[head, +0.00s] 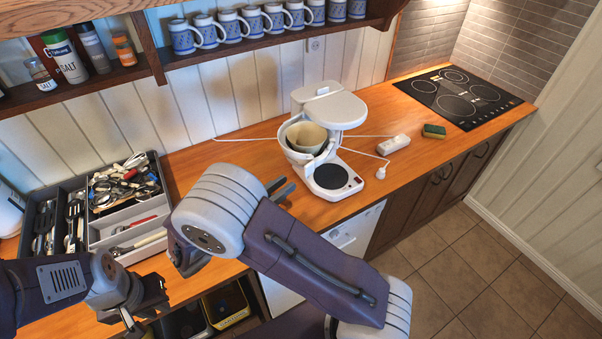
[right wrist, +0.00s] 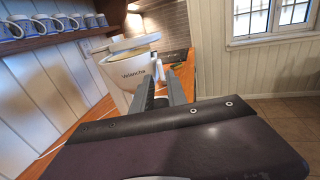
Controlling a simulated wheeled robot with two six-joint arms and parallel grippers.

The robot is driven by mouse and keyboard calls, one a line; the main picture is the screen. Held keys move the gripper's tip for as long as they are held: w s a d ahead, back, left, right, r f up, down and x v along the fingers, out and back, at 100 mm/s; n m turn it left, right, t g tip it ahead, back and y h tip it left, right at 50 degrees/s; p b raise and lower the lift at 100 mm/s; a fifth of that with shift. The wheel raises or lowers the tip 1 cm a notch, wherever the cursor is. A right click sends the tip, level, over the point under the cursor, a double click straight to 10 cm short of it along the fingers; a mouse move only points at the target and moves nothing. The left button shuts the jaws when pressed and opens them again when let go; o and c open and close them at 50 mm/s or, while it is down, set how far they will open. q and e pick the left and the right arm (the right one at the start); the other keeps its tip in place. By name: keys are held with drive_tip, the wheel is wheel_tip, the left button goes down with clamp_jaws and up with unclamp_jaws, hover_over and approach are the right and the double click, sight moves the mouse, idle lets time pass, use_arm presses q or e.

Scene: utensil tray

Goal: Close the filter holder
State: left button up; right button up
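The white coffee maker (head: 331,115) stands on the wooden counter. Its filter holder (head: 300,157) is swung out to the left of the body, with a beige filter (head: 307,136) inside. My right gripper (head: 280,189) is to the left of the filter holder and apart from it, fingers spread and empty. In the right wrist view, the white filter holder (right wrist: 128,74) with lettering is ahead, beyond the right gripper's (right wrist: 162,88) parted fingertips. My left gripper (head: 142,316) is low at the counter's front edge, away from the coffee maker, with its fingers apart and nothing visible between them.
A grey utensil tray (head: 78,183) is on the counter at left. A white power strip (head: 393,144), a plug (head: 381,172) with cables, a sponge (head: 434,131) and a black cooktop (head: 458,93) are to the right. A shelf (head: 270,42) with mugs hangs above.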

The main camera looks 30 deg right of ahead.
sight(305, 169)
drive_tip(key=p+x, duration=0.1)
drive_tip(key=x, duration=0.6)
drive_tip(key=shift+p, duration=0.35)
drive_tip(key=shift+a, duration=0.25)
drive_tip(key=shift+c, duration=0.4)
drive_tip(key=shift+d, duration=0.1)
clamp_jaws()
